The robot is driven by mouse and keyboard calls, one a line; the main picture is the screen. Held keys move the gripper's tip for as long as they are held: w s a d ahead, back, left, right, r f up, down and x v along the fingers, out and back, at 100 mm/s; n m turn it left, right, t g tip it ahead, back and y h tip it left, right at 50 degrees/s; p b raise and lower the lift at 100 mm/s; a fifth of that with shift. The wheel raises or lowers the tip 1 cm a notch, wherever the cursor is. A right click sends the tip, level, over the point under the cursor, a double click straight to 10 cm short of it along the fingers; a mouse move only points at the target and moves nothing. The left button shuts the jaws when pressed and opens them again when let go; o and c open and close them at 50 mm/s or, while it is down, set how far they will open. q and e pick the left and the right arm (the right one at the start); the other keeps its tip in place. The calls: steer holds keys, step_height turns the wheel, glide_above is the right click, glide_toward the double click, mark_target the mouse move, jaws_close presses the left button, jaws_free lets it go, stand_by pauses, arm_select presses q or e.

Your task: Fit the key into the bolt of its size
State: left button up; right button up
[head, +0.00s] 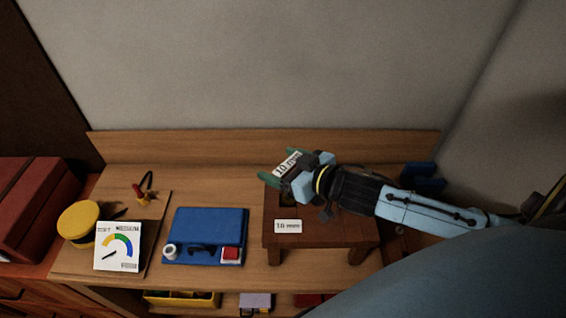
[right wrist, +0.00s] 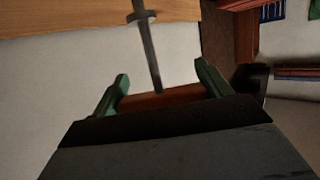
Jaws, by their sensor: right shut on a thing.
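My right gripper (head: 283,168) has green fingers and is shut on the key, above the back left of a brown wooden stand (head: 320,232). The key carries a white "10 mm" label (head: 287,163). In the right wrist view, the key's reddish-brown handle (right wrist: 165,98) lies between the fingers, and its metal shaft (right wrist: 147,45) points away from the gripper. The stand's front has a white "10 mm" label (head: 288,226). The bolt is not clearly seen; my gripper covers much of the stand's top. I cannot tell whether the key touches anything. My left gripper is not in view.
A blue mat (head: 205,228) with small items lies left of the stand. Further left are a white gauge card (head: 118,246), a yellow round tin (head: 78,221) and a red-handled tool (head: 141,192). A backboard (head: 200,150) runs along the bench's rear.

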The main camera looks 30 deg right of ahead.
steer(key=shift+f+b, duration=0.75)
steer(key=shift+f, duration=0.85)
steer(key=o, duration=1)
steer(key=shift+o, duration=0.2)
steer(key=shift+s+d+r, duration=0.1)
steer(key=shift+s+d, duration=0.1)
steer(key=shift+s, duration=0.4)
steer(key=v, duration=0.6)
steer(key=shift+b, duration=0.35)
steer(key=shift+s+r, duration=0.1)
steer(key=shift+r, duration=0.05)
